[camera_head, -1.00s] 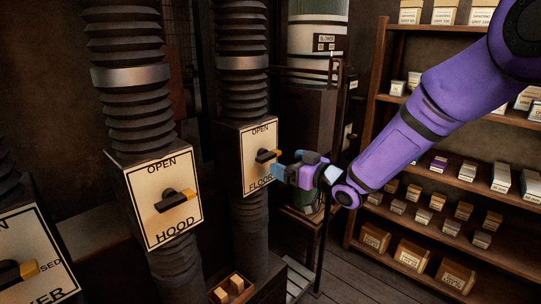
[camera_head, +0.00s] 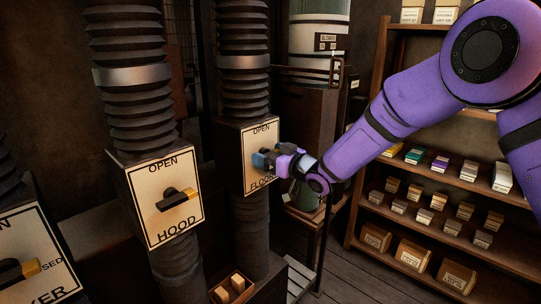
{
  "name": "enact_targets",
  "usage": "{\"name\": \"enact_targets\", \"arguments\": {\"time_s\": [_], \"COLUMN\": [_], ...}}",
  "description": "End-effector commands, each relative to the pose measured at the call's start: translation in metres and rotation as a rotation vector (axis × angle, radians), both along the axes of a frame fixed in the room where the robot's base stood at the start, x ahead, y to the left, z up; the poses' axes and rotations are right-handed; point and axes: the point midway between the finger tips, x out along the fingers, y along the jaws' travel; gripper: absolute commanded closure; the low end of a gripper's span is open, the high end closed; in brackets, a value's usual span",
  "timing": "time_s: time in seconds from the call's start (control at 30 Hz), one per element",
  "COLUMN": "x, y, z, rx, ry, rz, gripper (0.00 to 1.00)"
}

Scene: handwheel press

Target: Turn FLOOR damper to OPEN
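The FLOOR damper (camera_head: 249,144) is a box with a cream plate on the middle ribbed duct, marked OPEN at the top and FLOOR at the bottom. My gripper (camera_head: 260,159) is at the front of this plate, with its blue fingers over the spot where the lever sits. The lever is mostly hidden by the fingers, so I cannot tell its angle or whether the fingers are closed on it. My purple arm reaches in from the right.
The HOOD damper (camera_head: 163,203) stands nearer on the left, its yellow-tipped lever (camera_head: 178,200) pointing right. Another damper (camera_head: 30,262) is cut off at lower left. A small crate (camera_head: 232,289) sits below. A loaded shelf (camera_head: 440,180) stands right, behind my arm. Floor shows between.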

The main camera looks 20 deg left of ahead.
Motion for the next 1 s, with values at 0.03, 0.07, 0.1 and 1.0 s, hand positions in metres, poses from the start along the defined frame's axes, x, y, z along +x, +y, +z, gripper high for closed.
{"name": "enact_targets", "arguments": {"time_s": [0.03, 0.07, 0.1, 1.0], "x": [0.0, 0.0, 0.0, -0.0025], "y": [-0.0001, -0.0001, -0.0001, 0.0006], "z": [0.0, 0.0, 0.0, -0.001], "rx": [0.0, 0.0, 0.0, -0.209], "ry": [0.0, 0.0, 0.0, -0.503], "rz": [0.0, 0.0, 0.0, 0.0], "gripper": [0.35, 0.34, 0.34, 0.34]}}
